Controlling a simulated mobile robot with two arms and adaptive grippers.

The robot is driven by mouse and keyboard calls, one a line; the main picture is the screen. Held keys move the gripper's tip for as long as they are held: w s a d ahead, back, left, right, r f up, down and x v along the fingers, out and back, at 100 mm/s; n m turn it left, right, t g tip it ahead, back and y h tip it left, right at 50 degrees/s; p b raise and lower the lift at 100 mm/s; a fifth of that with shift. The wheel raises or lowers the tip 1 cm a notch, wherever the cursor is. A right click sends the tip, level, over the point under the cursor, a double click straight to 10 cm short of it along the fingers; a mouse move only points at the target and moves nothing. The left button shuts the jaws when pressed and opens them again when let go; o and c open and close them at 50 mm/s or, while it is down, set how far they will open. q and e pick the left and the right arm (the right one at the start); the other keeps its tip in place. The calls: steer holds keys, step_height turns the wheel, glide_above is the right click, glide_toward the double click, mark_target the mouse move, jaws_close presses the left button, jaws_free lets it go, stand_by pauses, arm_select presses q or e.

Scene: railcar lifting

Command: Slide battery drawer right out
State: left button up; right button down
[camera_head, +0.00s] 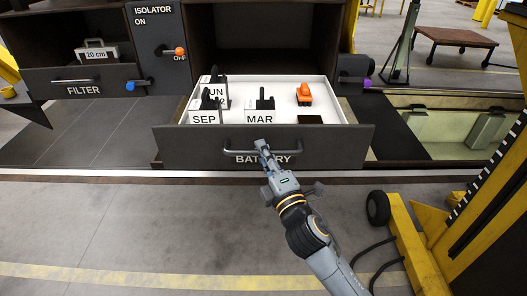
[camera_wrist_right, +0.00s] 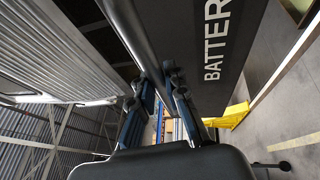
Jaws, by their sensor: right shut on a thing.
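The battery drawer (camera_head: 345,138) is a dark grey front marked BATTERY with a white-lined tray. It stands pulled out from its cabinet, with its contents in view from above. In the right wrist view, the handle bar (camera_wrist_right: 135,35) passes between the fingers of my right gripper (camera_wrist_right: 160,85), beside the BATTERY lettering. My left gripper is not in view.
Inside the drawer are blocks labelled SEP (camera_head: 205,118) and MAR (camera_head: 260,115), another dark block behind, and an orange item (camera_head: 304,94). The filter drawer (camera_head: 85,80) is at the left. A yellow wheeled frame (camera_head: 415,250) stands at the right. An open pit (camera_head: 440,125) lies beyond it.

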steer(key=shift+f, duration=0.1)
steer(key=c, duration=1.3)
jaws_free()
steer(key=shift+c, duration=0.2)
steer(key=shift+s, duration=0.1)
steer(key=v, duration=1.1)
steer(key=shift+s+d, duration=0.2)
steer(key=shift+s, duration=0.15)
steer(key=shift+f, duration=0.15)
